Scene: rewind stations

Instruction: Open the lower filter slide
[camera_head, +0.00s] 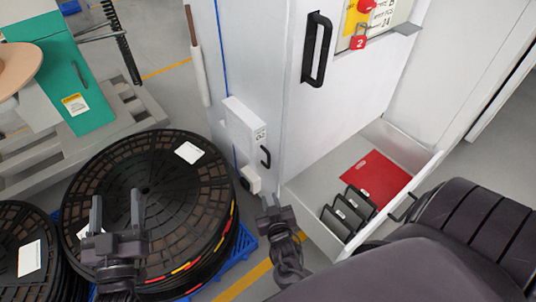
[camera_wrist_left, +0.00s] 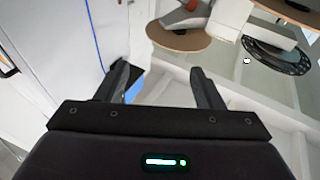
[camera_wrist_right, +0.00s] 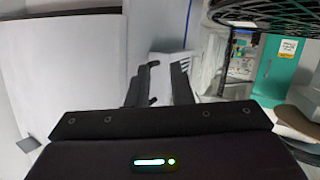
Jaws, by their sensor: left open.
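A white box-like filter slide unit (camera_head: 243,127) with a small label sits low on the cabinet's side. It has a black handle (camera_head: 265,157) at its lower right. I cannot tell how far the slide is out. My right gripper (camera_head: 270,197) is just below the handle, apart from it in the head view, with fingers partly open and nothing held. In the right wrist view the white unit (camera_wrist_right: 172,62) shows ahead beyond the fingers. My left gripper (camera_head: 116,203) is open and empty, above the black reel at the left.
A drawer (camera_head: 308,217) stands open at the right, with a red sheet (camera_head: 376,177) and several black-handled pieces inside. Large black reels (camera_head: 150,205) are stacked on a blue pallet (camera_head: 239,258). A tall handle (camera_head: 317,48) and red padlock (camera_head: 358,42) are on the cabinet front.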

